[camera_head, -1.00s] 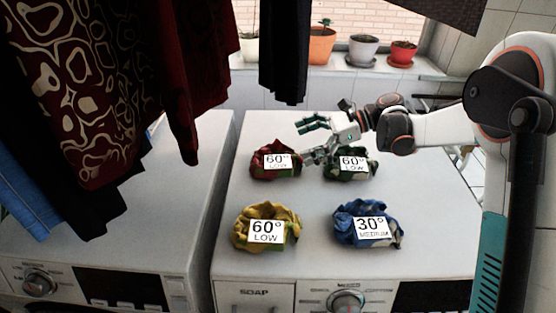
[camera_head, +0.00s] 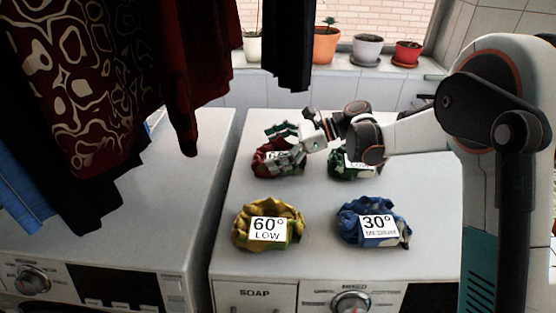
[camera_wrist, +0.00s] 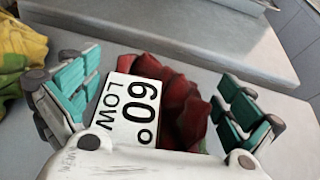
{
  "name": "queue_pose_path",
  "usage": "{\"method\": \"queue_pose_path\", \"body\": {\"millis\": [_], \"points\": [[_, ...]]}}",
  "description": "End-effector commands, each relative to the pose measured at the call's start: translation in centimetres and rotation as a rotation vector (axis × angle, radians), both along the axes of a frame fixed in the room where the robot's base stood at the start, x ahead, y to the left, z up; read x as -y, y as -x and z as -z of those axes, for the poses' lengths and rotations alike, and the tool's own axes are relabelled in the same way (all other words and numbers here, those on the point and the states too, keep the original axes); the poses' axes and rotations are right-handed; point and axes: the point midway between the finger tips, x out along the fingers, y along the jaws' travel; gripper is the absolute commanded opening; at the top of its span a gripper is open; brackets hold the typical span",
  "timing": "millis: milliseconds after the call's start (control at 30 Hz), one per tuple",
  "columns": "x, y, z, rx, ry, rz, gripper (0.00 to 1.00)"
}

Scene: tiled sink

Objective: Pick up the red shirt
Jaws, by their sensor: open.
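The red shirt (camera_head: 264,162) is a crumpled bundle with a white "60° LOW" label, at the back left of the washing machine top. In the wrist view the red shirt (camera_wrist: 186,112) and its label lie between the two teal-padded fingers. My gripper (camera_head: 277,143) is over the red shirt in the head view and partly hides it. In the wrist view my gripper (camera_wrist: 158,100) is open, one finger on each side of the shirt. I cannot tell whether the fingers touch it.
A green bundle (camera_head: 340,166) lies close to the right, partly behind my arm. Yellow (camera_head: 240,232) and blue (camera_head: 350,206) labelled bundles lie nearer the front. Dark clothes (camera_head: 90,90) hang at left. Potted plants (camera_head: 367,50) stand on the back sill.

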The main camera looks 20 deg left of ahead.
Motion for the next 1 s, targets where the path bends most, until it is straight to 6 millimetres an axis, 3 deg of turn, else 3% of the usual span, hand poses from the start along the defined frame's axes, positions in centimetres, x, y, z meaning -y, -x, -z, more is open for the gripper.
{"method": "queue_pose_path", "body": {"millis": [67, 100, 267, 733, 833, 900, 1000], "points": [[0.0, 0.0, -0.1, 0.0, 0.0, 0.0, 1.0], [0.0, 0.0, -0.1, 0.0, 0.0, 0.0, 0.95], [0.0, 0.0, -0.1, 0.0, 0.0, 0.0, 0.61], [0.0, 0.0, -0.6, -0.001, 0.001, -0.001, 0.6], [0.1, 0.0, -1.5, 0.0, 0.001, -0.001, 0.46], [0.9, -0.4, -1.4, -0.001, 0.001, 0.003, 0.32], [2.5, -0.9, -1.4, 0.0, 0.001, 0.004, 0.31]]}}
